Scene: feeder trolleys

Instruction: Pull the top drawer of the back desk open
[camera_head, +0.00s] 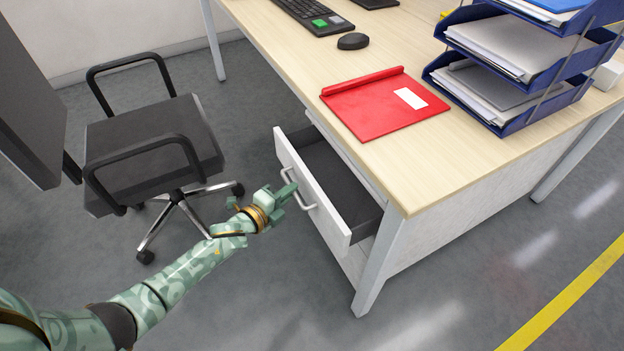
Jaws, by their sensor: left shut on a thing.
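The white drawer front (316,194) of the desk's pedestal stands out from under the desk top, and its dark grey inside (345,185) shows and looks empty. A pale bar handle (298,192) runs along the drawer front. My left gripper (290,191) is at the handle, shut on it. The gripper's fingers hide part of the handle. The desk (430,170) has a light wood top and pale legs. My right gripper is not in view.
A dark office chair (155,140) stands left of the drawer. On the desk lie a red binder (380,108), a black mouse (353,41), a keyboard (300,12) and blue stacked trays (510,75). Grey floor (300,290) is clear in front of the drawer.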

